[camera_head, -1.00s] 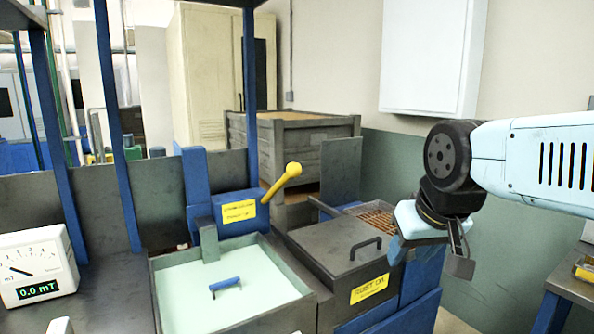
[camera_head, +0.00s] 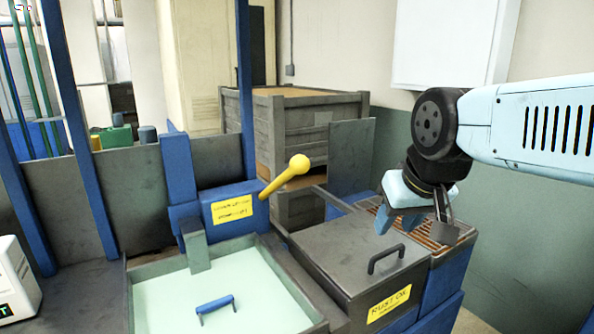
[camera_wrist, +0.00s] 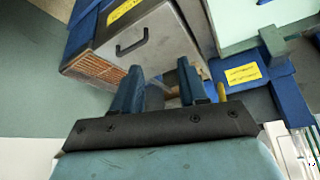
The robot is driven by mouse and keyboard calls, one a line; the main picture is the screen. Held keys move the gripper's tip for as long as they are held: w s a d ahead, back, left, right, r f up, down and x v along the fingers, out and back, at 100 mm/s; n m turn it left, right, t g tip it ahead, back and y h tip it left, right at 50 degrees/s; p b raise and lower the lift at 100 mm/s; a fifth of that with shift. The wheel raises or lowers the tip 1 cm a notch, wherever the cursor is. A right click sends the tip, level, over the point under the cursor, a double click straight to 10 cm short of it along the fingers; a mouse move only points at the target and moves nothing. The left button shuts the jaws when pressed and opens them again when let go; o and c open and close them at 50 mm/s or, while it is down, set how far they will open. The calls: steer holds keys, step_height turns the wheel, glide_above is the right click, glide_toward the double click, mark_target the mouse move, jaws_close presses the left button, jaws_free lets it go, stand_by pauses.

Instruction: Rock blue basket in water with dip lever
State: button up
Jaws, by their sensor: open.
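The yellow dip lever (camera_head: 287,175) with a round knob slants up to the right from a blue housing (camera_head: 233,207) with a yellow label. A square tank (camera_head: 166,253) of pale green water stands in front of it. A blue handle (camera_head: 215,305) shows at the water's surface; the rest of the basket is hidden by the opaque water. My gripper (camera_head: 398,222) is open and empty, right of the lever, over the dark lidded box. In the wrist view, my gripper (camera_wrist: 158,78) has its two blue fingers apart, and the yellow lever (camera_wrist: 222,92) shows just right of the right finger.
The dark box with a lid handle (camera_head: 385,256) and a "RUST" label stands right of the tank. A brown grate (camera_head: 440,232) lies behind it. A grey wooden crate (camera_head: 290,130) stands at the back. Blue posts (camera_head: 72,100) rise at left.

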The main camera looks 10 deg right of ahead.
steer(key=shift+o, duration=1.3)
steer(key=shift+w+r, duration=0.15)
steer(key=shift+r, duration=0.05)
steer(key=o, duration=0.3)
steer(key=w+a+r+n, duration=0.1)
steer(key=w+r, duration=0.1)
steer(key=w, duration=0.1)
steer(key=w+a+r+n+g, duration=0.1)
steer(key=w+a+r+n, duration=0.1)
steer(key=w+r, duration=0.1)
steer(key=w+a+r+n, duration=0.2)
steer(key=w+r, duration=0.1)
steer(key=shift+w+g, duration=0.25)
steer(key=shift+g, duration=0.15)
steer(key=shift+o, duration=0.2)
step_height(320, 180, up, 6)
steer(key=f+n+g+h, duration=0.1)
steer(key=n+g, duration=0.1)
steer(key=n, duration=0.4)
glide_above(301, 171)
steer(key=a, duration=0.1)
steer(key=w+f, duration=0.1)
steer(key=f, duration=0.3)
steer(key=d+f, duration=0.1)
steer(key=f, duration=0.3)
steer(key=w+f, duration=0.1)
steer(key=f, duration=0.4)
steer(key=shift+w+d, duration=0.2)
steer(key=shift+w, duration=0.15)
